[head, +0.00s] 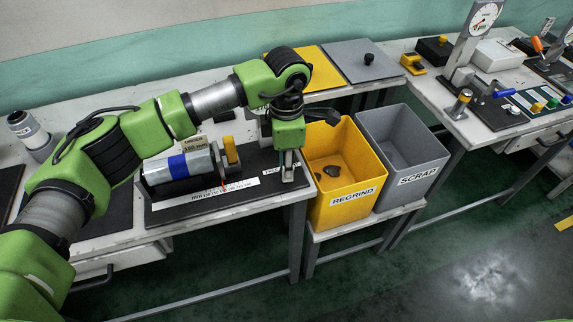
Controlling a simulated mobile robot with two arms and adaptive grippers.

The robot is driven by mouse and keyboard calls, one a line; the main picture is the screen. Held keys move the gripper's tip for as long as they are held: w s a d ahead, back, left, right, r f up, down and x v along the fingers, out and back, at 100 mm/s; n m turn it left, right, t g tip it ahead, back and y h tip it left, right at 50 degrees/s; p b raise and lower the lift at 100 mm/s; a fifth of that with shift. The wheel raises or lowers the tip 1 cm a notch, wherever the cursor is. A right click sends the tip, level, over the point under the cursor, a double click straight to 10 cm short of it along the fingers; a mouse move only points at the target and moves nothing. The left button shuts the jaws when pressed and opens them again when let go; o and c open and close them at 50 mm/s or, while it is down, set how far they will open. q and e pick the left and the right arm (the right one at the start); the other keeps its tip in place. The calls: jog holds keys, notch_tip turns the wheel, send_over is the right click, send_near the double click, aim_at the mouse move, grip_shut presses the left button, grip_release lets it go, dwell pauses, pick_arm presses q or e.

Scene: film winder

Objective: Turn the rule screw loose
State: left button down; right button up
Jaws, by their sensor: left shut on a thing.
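My left gripper (288,173) points down at the right end of a black board, beside the yellow bin. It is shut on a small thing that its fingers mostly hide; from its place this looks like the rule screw. A white rule (206,197) with printed marks lies along the front of the black board (180,213), and its right end stops left of the gripper. Behind the rule lies a grey roll with a blue band (190,165), with a yellow block (231,150) at its right end. My right gripper is not in view.
A yellow REGRIND bin (348,192) with dark pieces inside stands close to the right of the gripper. A grey SCRAP bin (418,174) stands beside it. A dial gauge stand (468,45) and other tools stand on the right bench. A capped cylinder (28,132) stands far left.

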pick_arm(q)
jog(key=c, duration=1.8)
grip_release()
notch_tip(320, 180, up, 12)
